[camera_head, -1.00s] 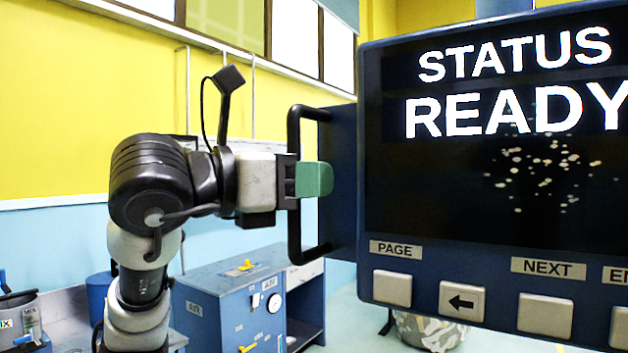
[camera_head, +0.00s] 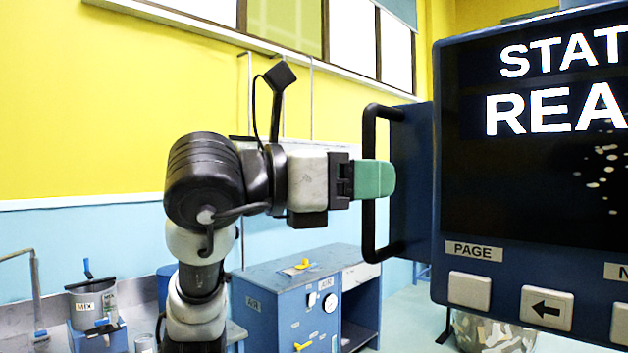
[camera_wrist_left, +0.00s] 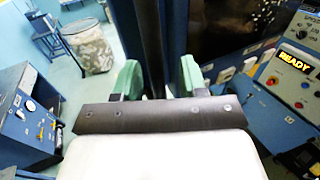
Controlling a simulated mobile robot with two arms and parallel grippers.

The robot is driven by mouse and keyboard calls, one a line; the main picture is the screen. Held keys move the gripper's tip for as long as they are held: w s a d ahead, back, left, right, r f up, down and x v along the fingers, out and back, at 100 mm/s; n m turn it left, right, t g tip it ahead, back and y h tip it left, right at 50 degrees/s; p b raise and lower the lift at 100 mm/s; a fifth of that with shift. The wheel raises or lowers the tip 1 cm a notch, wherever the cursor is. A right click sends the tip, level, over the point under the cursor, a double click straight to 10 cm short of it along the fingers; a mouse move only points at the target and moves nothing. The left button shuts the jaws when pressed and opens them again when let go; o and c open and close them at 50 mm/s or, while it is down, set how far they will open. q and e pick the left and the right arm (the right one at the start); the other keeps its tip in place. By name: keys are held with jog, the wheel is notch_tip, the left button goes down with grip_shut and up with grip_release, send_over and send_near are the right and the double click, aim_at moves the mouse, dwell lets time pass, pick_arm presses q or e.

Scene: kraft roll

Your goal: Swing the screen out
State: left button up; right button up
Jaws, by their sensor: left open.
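The screen (camera_head: 535,170) is a dark display in a blue housing at the right of the head view, cut off by the picture edge. A black upright bar handle (camera_head: 369,235) stands out from its left side. My left gripper (camera_head: 375,180) has green fingertips and is level with the middle of the handle; its near finger crosses in front of the bar. In the left wrist view the gripper (camera_wrist_left: 158,78) is open, with the dark bar (camera_wrist_left: 151,40) between its fingers. I cannot tell if they touch it. My right gripper is out of view.
A blue cabinet (camera_head: 300,295) with a gauge stands below my left arm. A mixing pot (camera_head: 92,303) is at lower left. A patterned bin (camera_head: 495,330) sits under the screen. Buttons such as PAGE (camera_head: 470,290) line the screen's lower edge.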

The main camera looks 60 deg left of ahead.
pick_arm(q)
jog(key=s, duration=1)
jog(key=shift+s+a+b, duration=0.15)
jog(key=shift+a+b, duration=0.15)
jog(key=shift+b, duration=0.05)
